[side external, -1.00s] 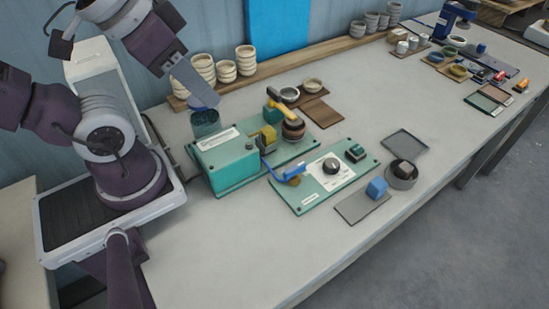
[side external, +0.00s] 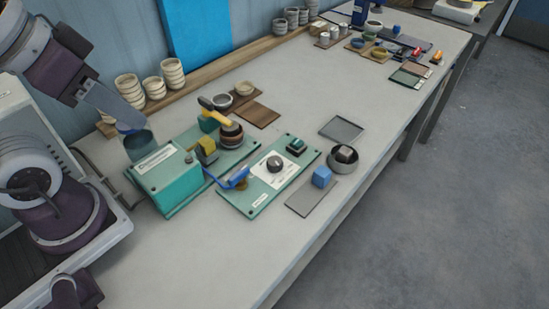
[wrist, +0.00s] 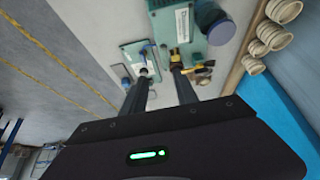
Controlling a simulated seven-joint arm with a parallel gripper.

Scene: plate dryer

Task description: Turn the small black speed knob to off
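The round black knob (side external: 274,163) sits on a white dial plate on the flat teal panel (side external: 248,205) in the side view. Its pointer setting is too small to read. In the wrist view the teal panel (wrist: 131,47) lies beyond my fingertips, and one finger covers part of it, so the knob is not clear there. My gripper (wrist: 160,70) is open, with two dark fingers apart and nothing between them. In the side view my gripper's grey hand (side external: 112,103) is at the left, well away from the knob; its fingertips are not clear there.
A teal box (side external: 168,180) and a yellow-handled lever (side external: 213,110) stand left of the panel. A blue lever (side external: 236,179) is at its left edge. A black-and-green switch (side external: 296,146) is behind the knob. The front bench is clear.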

